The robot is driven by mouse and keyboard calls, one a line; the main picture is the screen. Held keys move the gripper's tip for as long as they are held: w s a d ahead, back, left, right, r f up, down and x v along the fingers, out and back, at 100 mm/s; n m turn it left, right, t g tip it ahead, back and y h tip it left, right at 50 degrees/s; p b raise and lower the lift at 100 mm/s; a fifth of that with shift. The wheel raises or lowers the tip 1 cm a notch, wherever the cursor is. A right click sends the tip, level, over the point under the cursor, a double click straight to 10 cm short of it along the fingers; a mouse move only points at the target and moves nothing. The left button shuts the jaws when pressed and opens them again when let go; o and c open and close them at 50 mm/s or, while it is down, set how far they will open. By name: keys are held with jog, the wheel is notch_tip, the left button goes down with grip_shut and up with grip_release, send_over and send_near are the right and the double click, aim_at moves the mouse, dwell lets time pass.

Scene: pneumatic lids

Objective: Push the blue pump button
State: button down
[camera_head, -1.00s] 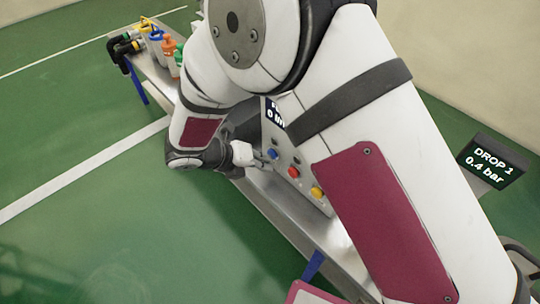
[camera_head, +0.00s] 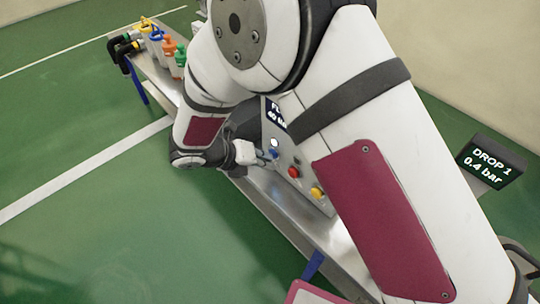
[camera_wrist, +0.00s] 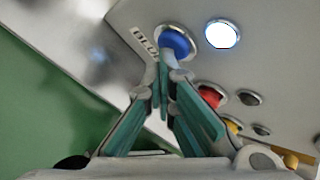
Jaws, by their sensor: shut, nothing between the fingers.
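The blue pump button (camera_head: 274,153) is on the grey sloped panel (camera_head: 316,202). In the wrist view the round blue button (camera_wrist: 178,41) is at the top centre, with a lettered label at its left. My gripper (camera_head: 264,156) is shut and empty. In the wrist view its closed fingertips (camera_wrist: 164,62) overlap the button's lower left edge and appear to touch it. A round lamp (camera_wrist: 222,33) beside the button is lit white, and it also shows lit in the head view (camera_head: 274,142).
A red button (camera_head: 294,172) and a yellow button (camera_head: 317,192) follow along the panel. The panel stands on a metal bench (camera_head: 270,205). Several coloured bottles (camera_head: 169,50) stand at its far end. A display (camera_head: 491,160) reads DROP 1, 0.4 bar. Green floor is clear at left.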

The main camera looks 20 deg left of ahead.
jog(key=shift+s, duration=0.1)
dwell(0.3)
jog(key=s+a+p, duration=0.1)
jog(key=s+a, duration=0.1)
jog(key=s, duration=0.3)
jog(key=shift+s+a, duration=0.2)
jog(key=shift+s, duration=0.1)
jog(key=shift+a, duration=0.1)
dwell(0.4)
